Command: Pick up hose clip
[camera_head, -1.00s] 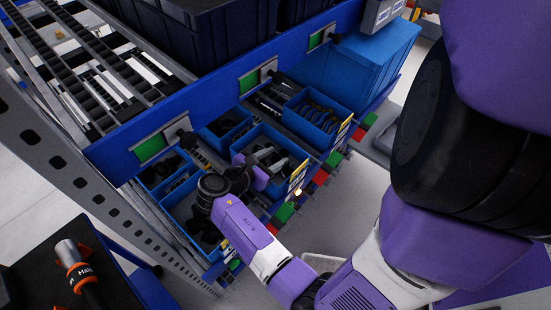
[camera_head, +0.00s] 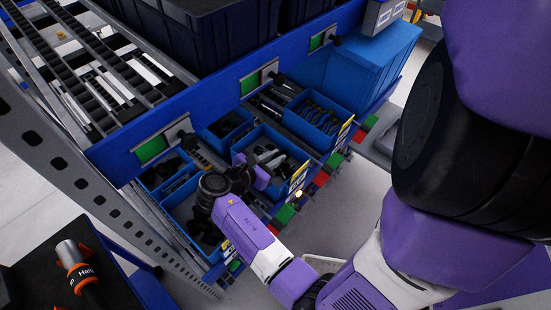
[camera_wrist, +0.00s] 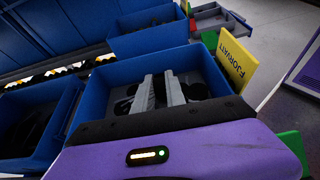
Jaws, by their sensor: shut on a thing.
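The blue bin (camera_head: 292,190) on the lower rack shelf holds dark small parts. My gripper (camera_head: 268,157) reaches into this bin, with its two grey fingers pointing down among the parts. In the wrist view the fingers of my gripper (camera_wrist: 159,82) stand close together over the bin (camera_wrist: 108,88), with dark curved pieces on both sides of them. My gripper is shut on a hose clip, but the clip between the fingertips is too dark and small to make out.
Other blue bins stand close by, one with tools (camera_head: 318,115) and one at the left (camera_head: 165,172). The blue shelf beam (camera_head: 215,95) runs just above them. A yellow label (camera_wrist: 236,62) stands at the bin's right edge. A trolley with a tool (camera_head: 75,262) is at lower left.

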